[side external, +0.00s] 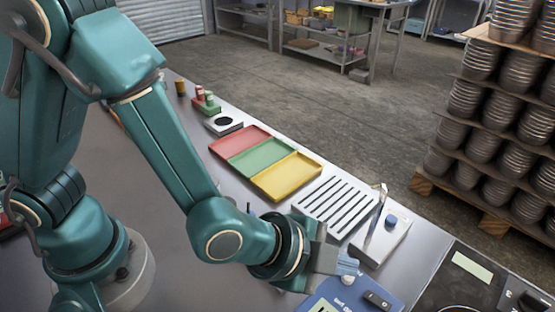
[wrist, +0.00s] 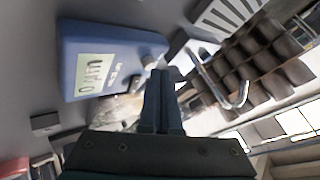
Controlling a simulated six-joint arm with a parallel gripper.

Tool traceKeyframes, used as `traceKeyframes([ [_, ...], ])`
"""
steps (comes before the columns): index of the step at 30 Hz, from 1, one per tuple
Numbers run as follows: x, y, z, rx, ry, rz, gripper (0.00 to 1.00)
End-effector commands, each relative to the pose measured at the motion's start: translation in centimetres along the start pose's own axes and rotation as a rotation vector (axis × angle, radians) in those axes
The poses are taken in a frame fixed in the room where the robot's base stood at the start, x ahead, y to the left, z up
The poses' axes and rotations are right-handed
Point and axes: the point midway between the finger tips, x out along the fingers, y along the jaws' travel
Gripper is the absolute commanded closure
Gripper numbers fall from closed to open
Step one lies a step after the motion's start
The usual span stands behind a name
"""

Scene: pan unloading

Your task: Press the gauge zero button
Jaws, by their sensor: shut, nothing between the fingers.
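A blue box with a pale display panel and white lettering, seemingly the gauge (wrist: 140,50), fills the upper left of the wrist view. In the side view the blue box (side external: 390,293) is at the bottom edge, partly cut off and partly behind my gripper (side external: 350,267). My gripper's fingers (wrist: 161,75) are together and empty, pointing at the lower right edge of the box in the wrist view. I cannot tell whether they touch it.
A white fixture (side external: 380,243) with a blue knob and an upright post stands just beyond my gripper. A slotted white rack (side external: 335,207) and red, green and yellow trays (side external: 285,177) lie farther along the table. Stacked pans (side external: 500,120) stand off the table at right.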

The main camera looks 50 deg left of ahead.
Motion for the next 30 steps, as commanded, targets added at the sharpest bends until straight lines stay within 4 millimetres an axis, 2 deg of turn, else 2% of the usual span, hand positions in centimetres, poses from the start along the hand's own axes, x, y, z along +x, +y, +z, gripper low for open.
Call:
traceKeyframes([
  [6, -0.8, -0.5, -0.6, 0.0, 0.002, 0.001, 1.0],
  [17, -1.0, -0.7, -0.8, -0.001, 0.003, -0.001, 1.0],
  [30, -3.8, -2.7, -2.8, -0.001, 0.004, -0.003, 1.0],
])
